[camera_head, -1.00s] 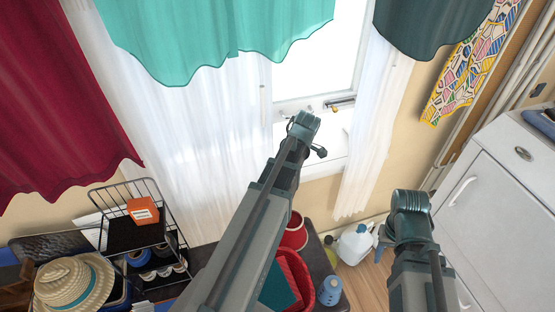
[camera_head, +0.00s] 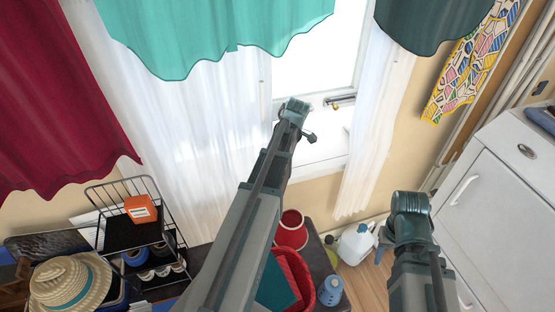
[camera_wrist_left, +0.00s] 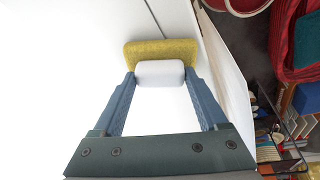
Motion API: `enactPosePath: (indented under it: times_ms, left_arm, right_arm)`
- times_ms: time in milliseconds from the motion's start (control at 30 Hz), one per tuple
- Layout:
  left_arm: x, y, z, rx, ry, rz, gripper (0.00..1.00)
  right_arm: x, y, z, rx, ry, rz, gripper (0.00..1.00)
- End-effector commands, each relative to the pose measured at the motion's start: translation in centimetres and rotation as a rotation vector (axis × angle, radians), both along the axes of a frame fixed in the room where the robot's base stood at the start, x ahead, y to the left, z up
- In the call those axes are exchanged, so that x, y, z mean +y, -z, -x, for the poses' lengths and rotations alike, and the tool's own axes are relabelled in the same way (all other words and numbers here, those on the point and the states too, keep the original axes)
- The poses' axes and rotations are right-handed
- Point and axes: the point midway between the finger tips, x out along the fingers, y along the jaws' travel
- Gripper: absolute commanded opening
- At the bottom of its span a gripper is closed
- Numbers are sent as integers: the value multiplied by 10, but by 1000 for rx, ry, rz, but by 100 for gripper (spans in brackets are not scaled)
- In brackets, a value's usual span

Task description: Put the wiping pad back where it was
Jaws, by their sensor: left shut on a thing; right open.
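The wiping pad (camera_wrist_left: 160,48) shows at the top of the left wrist view, with a yellow face and a pale block behind it. My left gripper (camera_wrist_left: 159,76) is shut on the pale block, one blue finger at each side. In the head view my left arm reaches up to the window, and its wrist hides the pad and fingers there. My right gripper (camera_head: 410,207) is at the lower right of the head view, away from the pad. It is open, but its fingers are hard to make out.
The white windowsill (camera_head: 318,152) is by my left wrist, with white curtains (camera_head: 365,150) beside it. A red bucket (camera_head: 291,231), a white jug (camera_head: 355,244) and a blue bottle (camera_head: 330,291) stand below. A wire rack (camera_head: 125,187) is at left, a white cabinet (camera_head: 500,200) at right.

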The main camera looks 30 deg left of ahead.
Motion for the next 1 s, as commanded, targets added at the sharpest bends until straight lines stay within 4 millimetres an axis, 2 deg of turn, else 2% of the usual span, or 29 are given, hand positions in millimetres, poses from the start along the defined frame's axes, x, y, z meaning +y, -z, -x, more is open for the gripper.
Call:
enactPosePath:
  times_ms: [267,300,400,733,1000]
  left_arm:
    - [0,2,0,0,0,0,31]
    - [0,1,0,0,0,0,81]
    - [0,1,0,0,0,0,99]
    - [-1,-5,0,0,0,0,100]
    - [-10,-43,-1,1,2,0,100]
  right_arm:
    - [0,2,0,0,0,0,50]
    - [0,1,0,0,0,0,50]
    - [0,1,0,0,0,0,50]
    - [0,-5,0,0,0,0,50]
    - [0,-43,0,0,0,0,50]
